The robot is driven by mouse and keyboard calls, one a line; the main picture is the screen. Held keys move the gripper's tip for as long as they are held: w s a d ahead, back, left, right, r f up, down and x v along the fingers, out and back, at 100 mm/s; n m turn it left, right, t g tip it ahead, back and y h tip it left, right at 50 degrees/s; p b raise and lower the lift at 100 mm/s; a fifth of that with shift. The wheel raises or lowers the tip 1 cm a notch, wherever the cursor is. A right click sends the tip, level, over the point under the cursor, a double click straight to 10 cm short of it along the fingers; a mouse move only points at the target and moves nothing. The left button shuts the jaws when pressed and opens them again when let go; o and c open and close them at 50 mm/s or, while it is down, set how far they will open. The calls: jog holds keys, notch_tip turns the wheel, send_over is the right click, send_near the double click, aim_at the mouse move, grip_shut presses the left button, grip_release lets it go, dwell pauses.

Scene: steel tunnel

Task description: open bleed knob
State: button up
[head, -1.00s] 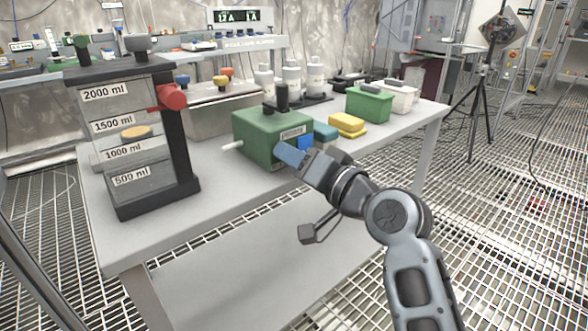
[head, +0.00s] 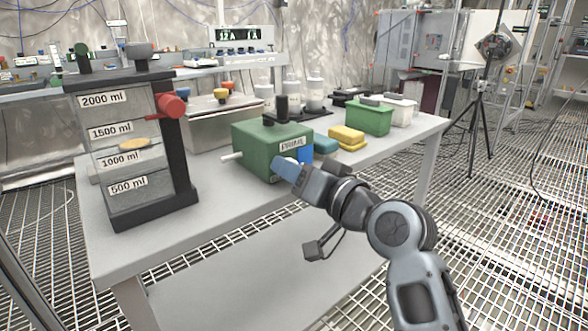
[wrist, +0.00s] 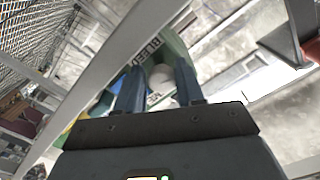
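The green box (head: 262,150) stands on the bench, with a "PRIME" label on its front. A white handle (head: 231,156) sticks out at its left and a black cylinder (head: 282,110) rises from its top. My gripper (head: 287,170) is at the box's front face, below the label, and hides part of it. In the wrist view, a pale round knob (wrist: 161,76) shows between my two spread fingers (wrist: 158,88), beside blurred labels on the green box (wrist: 172,45). I cannot tell whether a finger touches the knob.
A clear graduated tank (head: 125,160) with a red knob (head: 172,105) stands left on the bench (head: 220,210). Yellow sponges (head: 347,136), a teal block (head: 324,145) and a green bin (head: 368,119) lie right of the box. Bottles stand behind.

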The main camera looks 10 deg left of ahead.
jog(key=shift+r, duration=0.1)
jog(key=p+v, duration=0.1)
jog(key=v, duration=0.7)
dwell(0.4)
